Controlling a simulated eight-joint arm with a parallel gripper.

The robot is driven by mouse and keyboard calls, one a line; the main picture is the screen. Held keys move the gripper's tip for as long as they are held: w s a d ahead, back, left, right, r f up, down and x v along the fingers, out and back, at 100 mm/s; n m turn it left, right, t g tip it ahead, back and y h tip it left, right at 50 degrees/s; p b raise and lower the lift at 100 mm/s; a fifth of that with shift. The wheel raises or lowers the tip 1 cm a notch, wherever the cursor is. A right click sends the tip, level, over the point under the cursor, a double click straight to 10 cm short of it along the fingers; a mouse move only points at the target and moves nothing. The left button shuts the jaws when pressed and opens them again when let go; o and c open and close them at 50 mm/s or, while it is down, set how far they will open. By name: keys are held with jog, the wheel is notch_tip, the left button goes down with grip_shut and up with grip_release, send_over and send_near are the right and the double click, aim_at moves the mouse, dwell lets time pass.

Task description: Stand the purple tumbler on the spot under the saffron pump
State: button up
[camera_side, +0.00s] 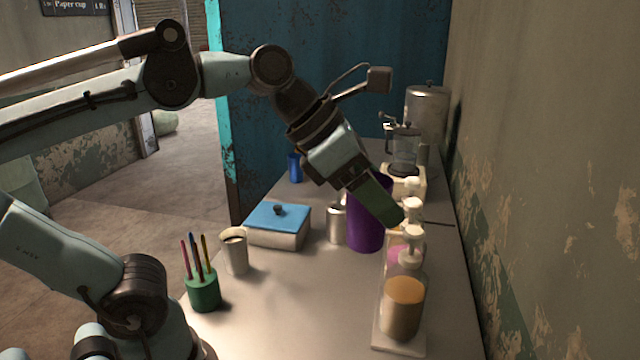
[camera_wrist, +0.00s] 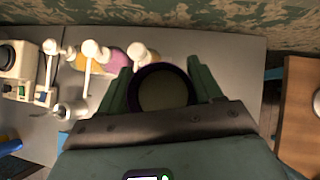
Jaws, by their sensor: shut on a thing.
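The purple tumbler (camera_side: 365,228) is upright beside the row of pump bottles in the side view. My gripper (camera_side: 384,200) is shut on its upper part. In the wrist view the tumbler's round dark opening (camera_wrist: 165,90) sits between the two green fingers. I cannot tell whether its base touches the counter. The pump row shows an orange-tan bottle (camera_side: 403,308) nearest the side camera, a pink one (camera_wrist: 118,63) in the middle and a yellow-orange one (camera_wrist: 77,62) farthest away. I cannot tell for sure which is saffron. The spots under the spouts are hidden.
A metal canister (camera_side: 337,225), a blue-lidded box (camera_side: 277,222), a beige cup (camera_side: 234,252) and a green pencil holder (camera_side: 203,290) stand left of the tumbler. A blue cup (camera_side: 295,168), a machine (camera_side: 403,160) and a steel urn (camera_side: 428,108) stand farther back.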

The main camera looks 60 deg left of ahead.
jog(key=shift+w+d+r, duration=0.2)
jog(key=shift+d+r, duration=0.05)
jog(key=shift+r, duration=0.2)
jog(key=shift+w+a+r, duration=0.15)
jog(key=shift+w, duration=0.15)
jog(key=w+a+n+y, duration=0.2)
jog(key=w+a+n, duration=0.1)
jog(key=w+a, duration=0.55)
notch_tip(320, 180, up, 6)
jog(key=s+a+m+h, duration=0.15)
jog(key=s+a, duration=0.25)
jog(key=a, duration=0.9)
jog(key=s+a+m+h, duration=0.15)
jog(key=s+a, duration=0.25)
jog(key=a, duration=0.9)
notch_tip(320, 180, down, 21)
jog(key=w+d, duration=1.5)
jog(key=shift+m, duration=0.4)
notch_tip(320, 180, down, 8)
jog(key=shift+s+r, duration=0.15)
jog(key=shift+r, duration=0.1)
